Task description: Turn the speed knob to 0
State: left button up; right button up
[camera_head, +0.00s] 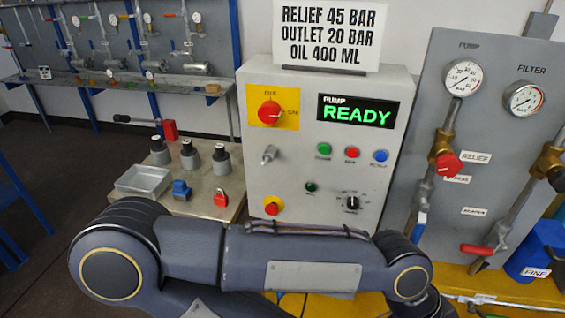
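The speed knob appears to be the small black knob (352,202) with a ring of white marks, low on the right of the grey control box (315,225). The marks and the knob's setting are too small to read. One of my arms lies across the bottom of the view, in front of the lower edge of the box and below the knob. Neither gripper shows in the view. Nothing is seen touching the knob.
A red rotary switch (269,112) on a yellow plate, a green "READY" display (358,112), several push buttons and a red emergency stop (272,206) share the panel. A side table (205,183) stands left; a gauge panel (500,130) with valves stands right.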

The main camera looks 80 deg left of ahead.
aim_at(352, 202)
jog(key=u, duration=2.6)
